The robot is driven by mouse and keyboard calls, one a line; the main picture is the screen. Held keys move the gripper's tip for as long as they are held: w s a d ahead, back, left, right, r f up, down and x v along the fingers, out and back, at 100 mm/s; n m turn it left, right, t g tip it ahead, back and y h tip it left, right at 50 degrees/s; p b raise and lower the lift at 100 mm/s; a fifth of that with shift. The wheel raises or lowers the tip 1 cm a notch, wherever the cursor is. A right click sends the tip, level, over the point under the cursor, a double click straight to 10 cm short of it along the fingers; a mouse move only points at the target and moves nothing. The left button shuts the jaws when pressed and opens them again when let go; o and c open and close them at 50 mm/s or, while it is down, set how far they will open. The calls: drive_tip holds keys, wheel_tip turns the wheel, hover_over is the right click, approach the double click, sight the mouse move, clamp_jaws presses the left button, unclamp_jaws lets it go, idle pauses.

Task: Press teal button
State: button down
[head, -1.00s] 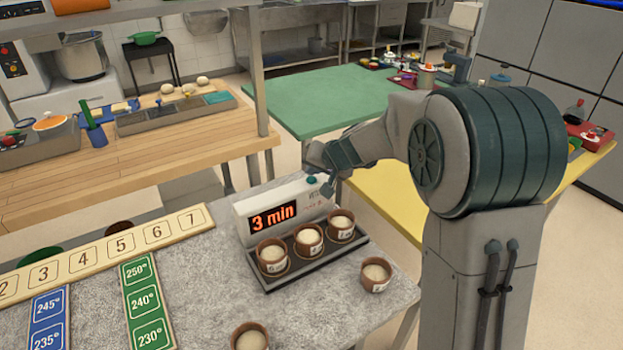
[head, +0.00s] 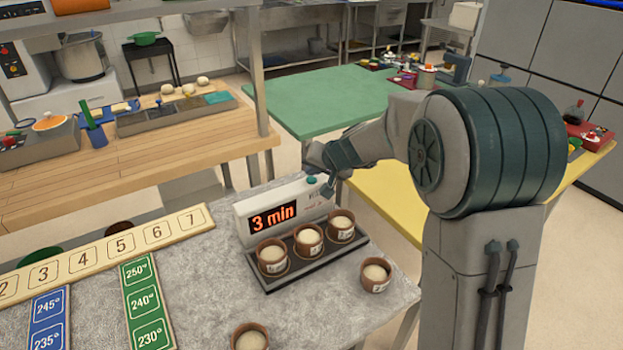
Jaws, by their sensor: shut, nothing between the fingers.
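The teal button (head: 311,180) sits on top of a white timer box (head: 240,214) near the back edge of the grey stone table. The box's display reads "3 min" in orange. My gripper (head: 326,193) points down just to the right of the teal button, close to the box's right end. Its fingers are small in the head view and look closed, with nothing seen in them. I cannot tell whether the fingertips touch the box.
A dark tray (head: 290,277) with three small brown pots stands in front of the timer. Two more pots, one at right (head: 375,275) and one in front (head: 249,337), stand on the table. A numbered strip (head: 110,250) and temperature cards lie left.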

sight(314, 181)
drive_tip(key=shift+f, duration=0.15)
idle(0.3)
drive_tip(key=shift+f+b, duration=0.35)
drive_tip(key=shift+b, duration=0.4)
drive_tip(key=shift+r, duration=0.5)
drive_tip(key=shift+r+p, duration=2.15)
drive_tip(key=shift+r, duration=0.85)
